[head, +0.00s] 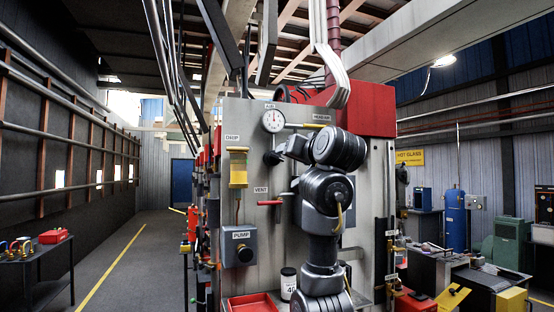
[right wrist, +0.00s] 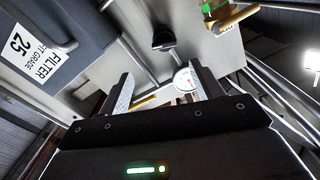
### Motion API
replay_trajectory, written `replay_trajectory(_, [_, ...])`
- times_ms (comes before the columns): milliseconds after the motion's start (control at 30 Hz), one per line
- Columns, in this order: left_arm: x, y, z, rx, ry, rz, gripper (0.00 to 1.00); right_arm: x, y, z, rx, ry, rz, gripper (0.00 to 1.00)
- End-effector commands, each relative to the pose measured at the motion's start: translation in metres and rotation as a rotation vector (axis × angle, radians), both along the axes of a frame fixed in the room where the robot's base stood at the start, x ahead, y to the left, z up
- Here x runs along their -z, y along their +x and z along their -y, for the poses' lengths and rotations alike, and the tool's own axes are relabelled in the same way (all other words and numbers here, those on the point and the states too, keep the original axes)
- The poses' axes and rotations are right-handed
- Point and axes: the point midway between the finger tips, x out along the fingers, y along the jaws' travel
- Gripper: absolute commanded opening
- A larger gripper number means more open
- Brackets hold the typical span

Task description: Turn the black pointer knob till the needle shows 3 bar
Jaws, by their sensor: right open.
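The round white gauge (head: 273,120) sits at the top of the grey panel under the AIR label; its needle is too small to read. It also shows in the right wrist view (right wrist: 184,79), partly behind a finger. The black knob (head: 271,158) is below the gauge, and shows in the right wrist view (right wrist: 163,38) just beyond the fingertips. My right gripper (head: 284,152) is close to the knob's right side in the head view. In the right wrist view its fingers (right wrist: 161,78) are apart with nothing held between them. My left gripper is not in view.
A yellow HEADER handle (head: 318,125) is right of the gauge, close to my right arm. The aisle (head: 135,255) on the left is clear.

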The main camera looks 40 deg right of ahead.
Motion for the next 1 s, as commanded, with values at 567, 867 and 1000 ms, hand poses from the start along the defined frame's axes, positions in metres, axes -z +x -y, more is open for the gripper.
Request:
replay_trajectory(567, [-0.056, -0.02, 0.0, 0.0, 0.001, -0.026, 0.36, -0.002, 0.089, 0.027, -0.005, 0.002, -0.005, 0.65])
replay_trajectory(867, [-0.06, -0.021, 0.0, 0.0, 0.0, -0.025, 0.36, 0.001, 0.102, 0.031, -0.004, 0.0, -0.003, 0.65])
replay_trajectory(1000, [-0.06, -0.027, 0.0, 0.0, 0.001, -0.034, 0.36, 0.001, 0.101, 0.032, -0.004, 0.0, -0.003, 0.65])
